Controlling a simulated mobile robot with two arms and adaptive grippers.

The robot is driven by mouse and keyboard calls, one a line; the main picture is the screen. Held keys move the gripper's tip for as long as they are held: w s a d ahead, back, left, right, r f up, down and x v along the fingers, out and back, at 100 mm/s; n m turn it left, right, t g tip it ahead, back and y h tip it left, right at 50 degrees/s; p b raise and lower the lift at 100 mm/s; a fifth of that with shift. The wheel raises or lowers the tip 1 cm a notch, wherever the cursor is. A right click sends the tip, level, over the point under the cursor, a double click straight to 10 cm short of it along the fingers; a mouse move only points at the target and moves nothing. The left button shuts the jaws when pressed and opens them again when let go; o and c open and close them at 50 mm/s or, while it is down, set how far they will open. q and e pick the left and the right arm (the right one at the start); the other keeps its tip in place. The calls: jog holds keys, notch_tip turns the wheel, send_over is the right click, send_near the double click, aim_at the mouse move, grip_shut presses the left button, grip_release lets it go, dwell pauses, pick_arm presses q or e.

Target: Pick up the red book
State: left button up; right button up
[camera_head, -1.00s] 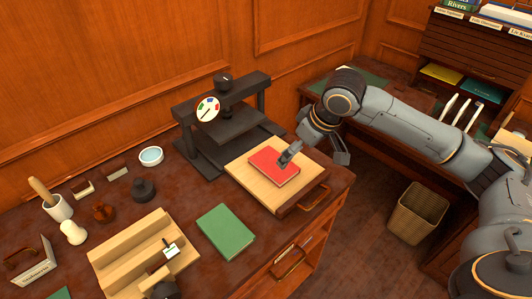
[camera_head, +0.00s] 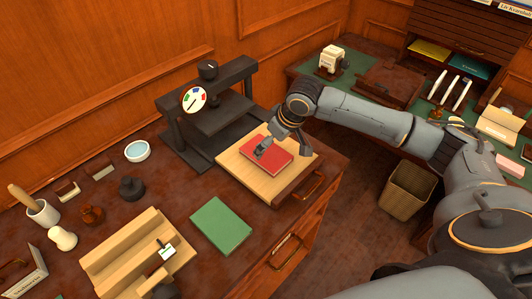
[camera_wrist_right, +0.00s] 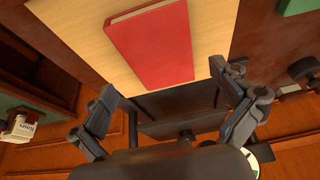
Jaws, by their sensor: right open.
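The red book (camera_head: 281,166) lies flat on a pale wooden board (camera_head: 241,170) at the right end of the desk. It also shows in the right wrist view (camera_wrist_right: 155,45), flat on the board, ahead of the fingers. My right gripper (camera_head: 282,148) is open above the book's far side, and one finger covers part of the cover. In the right wrist view the fingers of this gripper (camera_wrist_right: 164,82) are spread apart with nothing between them, and the book's near edge lies just beyond them. I cannot tell whether a finger touches the book. My left gripper is not in view.
A dark press (camera_head: 205,120) with a dial stands just left of the board. A green book (camera_head: 222,226) lies in front, and a wooden stepped holder (camera_head: 135,250) is further left. A wastebasket (camera_head: 408,188) stands on the floor at right.

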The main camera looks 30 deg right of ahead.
aim_at(268, 153)
jog(key=x, duration=0.4)
jog(key=shift+w+f+p, duration=0.15)
jog(key=shift+p, duration=0.2)
jog(key=c, duration=1.1)
